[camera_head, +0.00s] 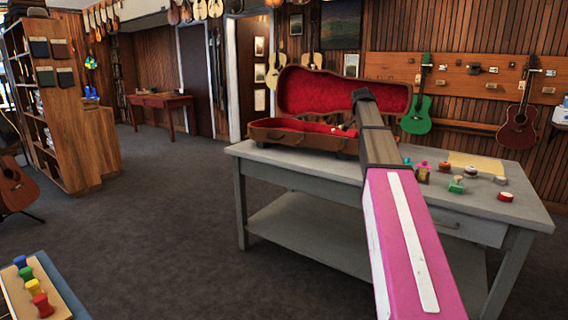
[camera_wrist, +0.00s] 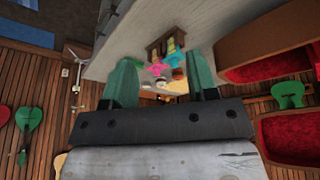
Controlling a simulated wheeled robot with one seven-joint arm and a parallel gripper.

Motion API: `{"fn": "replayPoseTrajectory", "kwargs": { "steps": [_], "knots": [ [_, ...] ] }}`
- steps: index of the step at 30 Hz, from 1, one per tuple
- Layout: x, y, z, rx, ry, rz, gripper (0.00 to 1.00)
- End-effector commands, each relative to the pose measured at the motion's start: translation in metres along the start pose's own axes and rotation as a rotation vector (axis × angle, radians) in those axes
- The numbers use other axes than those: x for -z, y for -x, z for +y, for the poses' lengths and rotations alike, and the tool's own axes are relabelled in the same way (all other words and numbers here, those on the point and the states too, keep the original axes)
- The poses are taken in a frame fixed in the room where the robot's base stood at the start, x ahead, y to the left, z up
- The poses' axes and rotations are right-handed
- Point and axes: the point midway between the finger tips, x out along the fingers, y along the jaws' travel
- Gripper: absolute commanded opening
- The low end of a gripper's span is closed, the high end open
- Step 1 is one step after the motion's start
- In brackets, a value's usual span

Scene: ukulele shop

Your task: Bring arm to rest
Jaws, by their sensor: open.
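My arm (camera_head: 400,220), pink and white with a dark far section, stretches forward over the grey table (camera_head: 345,178) in the head view. Its far end is in front of the open ukulele case, and my gripper is not clearly seen there. In the wrist view my gripper (camera_wrist: 160,75) has its two green fingers spread apart, with nothing held between them. Small bottles and pots on the table show beyond the fingers. The wrist picture is turned over, with the tabletop (camera_wrist: 210,25) at the top.
The red-lined ukulele case (camera_head: 300,88) stands open on the table. Small items, including a green stamp-like piece (camera_head: 457,185) and a red tin (camera_head: 505,196), lie to the right. A rack with coloured pegs (camera_head: 33,286) is at lower left. The carpet (camera_head: 165,200) left of the table is clear.

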Motion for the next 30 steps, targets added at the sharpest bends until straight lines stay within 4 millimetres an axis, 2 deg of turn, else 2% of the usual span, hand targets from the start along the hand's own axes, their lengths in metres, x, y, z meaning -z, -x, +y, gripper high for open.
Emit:
{"fn": "replayPoseTrajectory", "kwargs": {
  "steps": [8,14,21,30],
  "knots": [
    [-0.052,-0.057,0.012,0.014,0.157,-0.035,0.53],
    [-0.114,-0.121,0.034,0.038,0.350,-0.080,0.53],
    [-0.197,-0.196,0.072,0.082,0.602,-0.139,0.53],
    [-0.293,-0.269,0.138,0.150,0.896,-0.209,0.53]
  ]
}}
